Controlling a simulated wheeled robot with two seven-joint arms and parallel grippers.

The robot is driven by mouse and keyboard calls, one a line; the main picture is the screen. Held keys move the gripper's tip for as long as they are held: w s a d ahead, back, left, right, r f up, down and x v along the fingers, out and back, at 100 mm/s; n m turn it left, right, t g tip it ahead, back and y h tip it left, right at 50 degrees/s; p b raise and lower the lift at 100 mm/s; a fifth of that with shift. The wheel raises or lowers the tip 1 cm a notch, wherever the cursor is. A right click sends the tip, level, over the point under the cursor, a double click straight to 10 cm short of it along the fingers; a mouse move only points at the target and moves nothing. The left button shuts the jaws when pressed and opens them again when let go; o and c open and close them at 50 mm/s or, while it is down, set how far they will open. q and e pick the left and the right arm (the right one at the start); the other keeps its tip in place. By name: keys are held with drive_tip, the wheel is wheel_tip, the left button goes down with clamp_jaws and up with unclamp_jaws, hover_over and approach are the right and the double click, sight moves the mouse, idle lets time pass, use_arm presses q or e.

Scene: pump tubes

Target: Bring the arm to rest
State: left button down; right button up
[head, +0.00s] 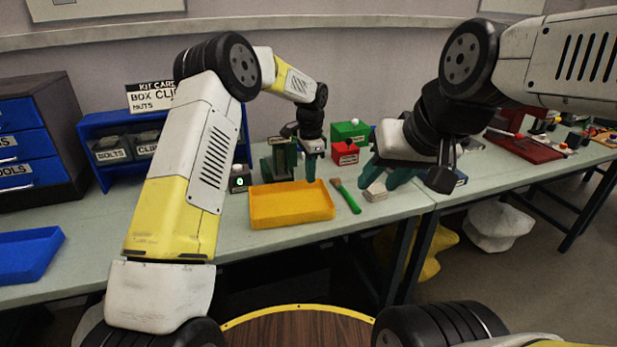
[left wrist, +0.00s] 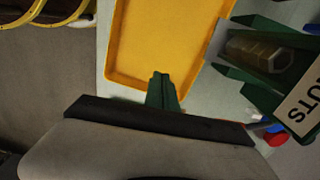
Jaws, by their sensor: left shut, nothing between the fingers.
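My left gripper (head: 311,180) hangs fingers down over the back right edge of the yellow tray (head: 290,220). Its green fingers are shut together with nothing between them; they also show in the left wrist view (left wrist: 162,88), beside the tray's rim (left wrist: 140,80). My right gripper (head: 386,178) is further right, low over the table, with its green fingers spread apart. A small pale block (head: 375,192) lies on the table just below it; whether they touch is unclear. The yellow tray looks empty in both views.
A green-handled tool (head: 347,197) lies between tray and pale block. A green bin labelled NUTS (left wrist: 262,50) stands beside the tray. A red box (head: 345,153) and green box (head: 351,131) stand behind. A blue shelf (head: 88,150) and blue tray (head: 28,255) are at left.

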use_arm(q)
drive_tip(key=s+a+r+n+t, duration=0.1)
drive_tip(key=s+a+r+n, duration=0.1)
drive_tip(key=s+a+r, duration=0.35)
drive_tip(key=s+a+r+n+t, duration=0.1)
drive_tip(key=s+a+r+n, duration=0.15)
drive_tip(key=r, duration=0.55)
drive_tip(key=s+a+r+n+t, duration=0.1)
drive_tip(key=s+a+r, duration=0.2)
drive_tip(key=s+r, duration=0.3)
drive_tip(key=s+a+n+t+h, duration=0.1)
drive_tip(key=s+a+n, duration=0.2)
drive_tip(key=s, duration=0.7)
drive_tip(key=s+a+r+n+t+h, duration=0.1)
drive_tip(key=s+a+n, duration=0.3)
drive_tip(key=s, duration=0.7)
drive_tip(key=shift+s+a+r+n+t, duration=0.3)
drive_tip(key=shift+n+t, duration=0.3)
drive_tip(key=shift+n, duration=0.25)
